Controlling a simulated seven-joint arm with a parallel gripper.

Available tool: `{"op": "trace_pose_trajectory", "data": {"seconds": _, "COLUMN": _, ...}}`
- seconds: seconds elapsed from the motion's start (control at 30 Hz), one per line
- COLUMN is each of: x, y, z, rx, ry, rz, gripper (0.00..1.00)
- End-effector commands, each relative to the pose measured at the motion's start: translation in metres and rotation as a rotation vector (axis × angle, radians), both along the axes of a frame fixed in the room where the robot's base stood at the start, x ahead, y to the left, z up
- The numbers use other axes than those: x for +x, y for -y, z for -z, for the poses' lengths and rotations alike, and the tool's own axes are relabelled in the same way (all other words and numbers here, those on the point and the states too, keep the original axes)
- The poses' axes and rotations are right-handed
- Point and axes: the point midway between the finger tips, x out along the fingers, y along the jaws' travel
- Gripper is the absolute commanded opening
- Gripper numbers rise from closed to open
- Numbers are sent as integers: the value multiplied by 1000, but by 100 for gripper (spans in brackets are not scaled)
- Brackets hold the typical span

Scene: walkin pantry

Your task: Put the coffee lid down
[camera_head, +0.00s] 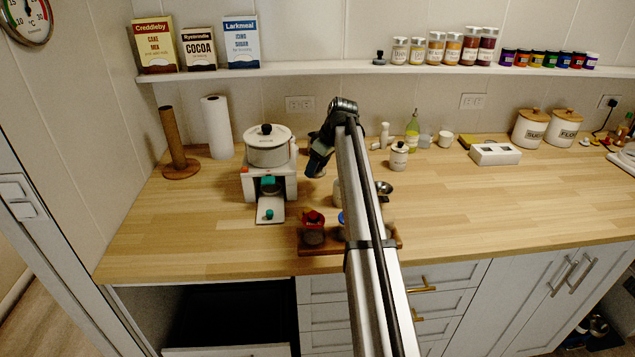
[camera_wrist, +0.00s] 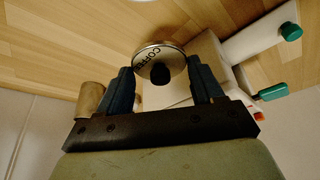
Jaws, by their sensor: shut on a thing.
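The coffee lid (camera_wrist: 148,55) is a round disc with a metallic rim, dark "COFFEE" lettering and a black knob. In the wrist view it sits between the two blue-grey fingers of my gripper (camera_wrist: 162,84), which is shut on it. In the head view my gripper (camera_head: 316,165) is over the counter, just right of the white appliance with the pot. I cannot make out the lid there. Whether the lid touches anything beneath it is not clear.
The white appliance (camera_head: 250,186) with green knobs carries a lidded pot (camera_head: 267,150). A wooden tray (camera_head: 322,250) with small items is at the front, partly behind my arm. A small white canister (camera_head: 399,161) stands to the right. The counter (camera_head: 480,215) is clear at front right.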

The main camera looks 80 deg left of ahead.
Motion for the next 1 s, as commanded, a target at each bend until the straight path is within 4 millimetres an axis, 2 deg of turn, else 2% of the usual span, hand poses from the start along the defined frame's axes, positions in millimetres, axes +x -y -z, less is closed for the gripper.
{"op": "trace_pose_trajectory", "data": {"seconds": 0.1, "x": 0, "y": 1, "z": 17, "rx": -1, "ry": 1, "rz": 1, "gripper": 37}}
{"op": "trace_pose_trajectory", "data": {"seconds": 0.27, "x": 0, "y": 0, "z": 27, "rx": 0, "ry": 0, "rz": 1, "gripper": 37}}
{"op": "trace_pose_trajectory", "data": {"seconds": 0.5, "x": 0, "y": 0, "z": 55, "rx": -1, "ry": 0, "rz": 2, "gripper": 37}}
{"op": "trace_pose_trajectory", "data": {"seconds": 0.93, "x": 0, "y": 0, "z": 61, "rx": 0, "ry": 0, "rz": 1, "gripper": 37}}
{"op": "trace_pose_trajectory", "data": {"seconds": 0.97, "x": 0, "y": 0, "z": 61, "rx": 0, "ry": 0, "rz": 1, "gripper": 67}}
{"op": "trace_pose_trajectory", "data": {"seconds": 1.0, "x": 0, "y": 0, "z": 61, "rx": 0, "ry": 0, "rz": 1, "gripper": 71}}
